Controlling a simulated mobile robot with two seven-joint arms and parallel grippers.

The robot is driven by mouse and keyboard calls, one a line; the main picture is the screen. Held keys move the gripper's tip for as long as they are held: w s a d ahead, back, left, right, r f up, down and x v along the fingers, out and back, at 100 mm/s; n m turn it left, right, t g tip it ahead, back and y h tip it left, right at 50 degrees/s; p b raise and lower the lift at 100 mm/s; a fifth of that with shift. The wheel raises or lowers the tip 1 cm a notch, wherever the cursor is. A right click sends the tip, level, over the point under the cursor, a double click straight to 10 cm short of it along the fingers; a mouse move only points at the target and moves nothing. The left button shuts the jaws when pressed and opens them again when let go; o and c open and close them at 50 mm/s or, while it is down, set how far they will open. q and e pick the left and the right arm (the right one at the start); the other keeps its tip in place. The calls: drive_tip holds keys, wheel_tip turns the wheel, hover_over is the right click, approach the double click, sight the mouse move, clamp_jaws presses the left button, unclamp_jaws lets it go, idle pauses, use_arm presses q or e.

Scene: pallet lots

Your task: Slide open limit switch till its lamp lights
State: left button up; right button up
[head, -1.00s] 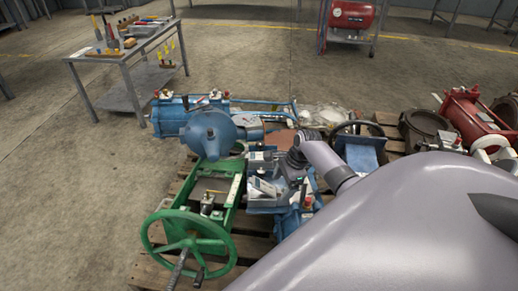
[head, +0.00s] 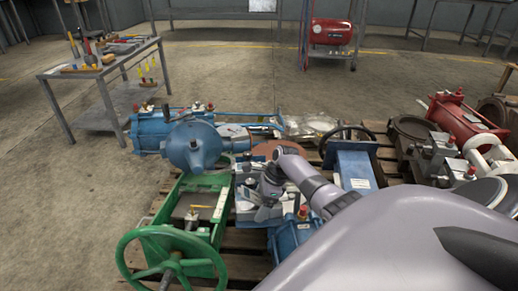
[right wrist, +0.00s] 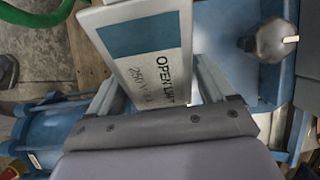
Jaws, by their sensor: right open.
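The open limit switch (right wrist: 145,48) is a pale box with a blue band and a label reading "OPEN LIM…" and "250 V" in the right wrist view. My right gripper (right wrist: 158,82) is open, with one finger on each side of the box; I cannot tell whether either finger touches it. In the head view my right gripper (head: 266,203) points down among the small grey boxes on the blue valve actuator, and hides much of the switch. I cannot make out a lit lamp. My left gripper is not in view.
A green frame with a handwheel (head: 172,258) stands close on the left. A blue domed actuator (head: 193,146) is behind it. A blue unit with a black handwheel (head: 355,168) and a red cylinder (head: 460,118) stand to the right. Open floor (head: 75,215) lies left.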

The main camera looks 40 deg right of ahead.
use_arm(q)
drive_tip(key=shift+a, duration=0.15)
use_arm(e)
drive_tip(key=shift+w+a+f, duration=0.1)
drive_tip(key=shift+a+f, duration=0.05)
drive_tip(key=shift+f, duration=0.2)
drive_tip(key=c, duration=1.4)
drive_tip(key=shift+w+r, duration=0.1)
drive_tip(key=shift+r, duration=0.05)
drive_tip(key=shift+w+d+p, duration=0.1)
drive_tip(key=shift+d+p, duration=0.1)
drive_tip(key=shift+p, duration=0.15)
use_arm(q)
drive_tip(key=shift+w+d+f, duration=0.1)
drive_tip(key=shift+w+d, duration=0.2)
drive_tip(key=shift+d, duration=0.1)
use_arm(e)
drive_tip(key=shift+w+d, duration=0.1)
drive_tip(key=o, duration=1.4)
